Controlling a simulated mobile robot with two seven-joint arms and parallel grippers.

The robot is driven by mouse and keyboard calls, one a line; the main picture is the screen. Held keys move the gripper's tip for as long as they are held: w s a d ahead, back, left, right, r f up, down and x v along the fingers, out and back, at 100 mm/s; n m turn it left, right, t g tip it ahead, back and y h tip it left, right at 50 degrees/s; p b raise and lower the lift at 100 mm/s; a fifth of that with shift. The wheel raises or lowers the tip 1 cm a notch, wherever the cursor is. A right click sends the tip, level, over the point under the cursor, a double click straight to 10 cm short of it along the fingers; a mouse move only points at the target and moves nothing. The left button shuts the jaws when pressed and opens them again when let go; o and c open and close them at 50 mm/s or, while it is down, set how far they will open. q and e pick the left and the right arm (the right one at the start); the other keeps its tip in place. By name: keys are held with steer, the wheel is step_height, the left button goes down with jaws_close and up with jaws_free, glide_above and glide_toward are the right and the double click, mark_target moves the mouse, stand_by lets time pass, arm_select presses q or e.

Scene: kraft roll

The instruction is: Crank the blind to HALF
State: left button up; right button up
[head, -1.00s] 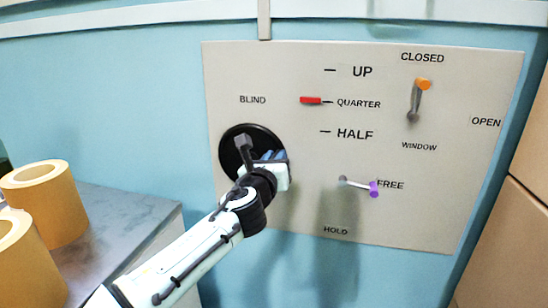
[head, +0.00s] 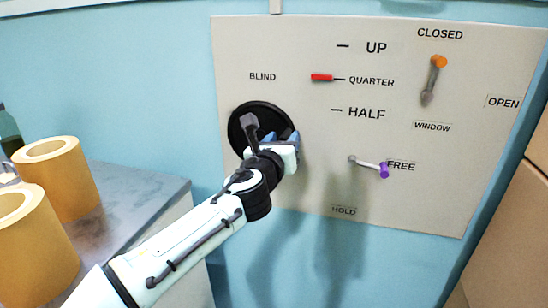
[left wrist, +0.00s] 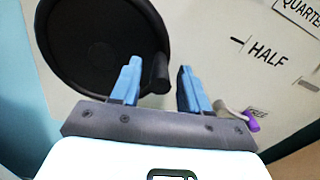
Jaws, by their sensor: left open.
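The blind's crank is a black disc (head: 240,131) under the BLIND label, partly hidden by my left arm. Its dark handle knob (left wrist: 159,73) stands near the disc's right edge in the left wrist view. My left gripper (head: 281,137) is open in front of the disc's right side. In the left wrist view its blue fingers (left wrist: 159,86) lie on either side of the knob; I cannot tell whether they touch it. The red pointer (head: 322,77) is at the QUARTER mark, above HALF (head: 366,113). My right gripper is not in view.
A purple-tipped lever (head: 383,170) points to FREE, above the HOLD label. An orange-tipped window lever (head: 438,62) points up to CLOSED. Brown paper rolls (head: 68,185) stand on a grey counter (head: 150,195) at left. Tan cabinets (head: 515,240) stand at right.

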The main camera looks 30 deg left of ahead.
arm_select(q)
steer(key=v, duration=1.1)
steer(key=shift+s+d, duration=0.2)
steer(key=shift+s, duration=0.05)
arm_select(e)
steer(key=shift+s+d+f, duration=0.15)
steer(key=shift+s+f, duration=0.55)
arm_select(q)
steer(key=shift+f, duration=0.1)
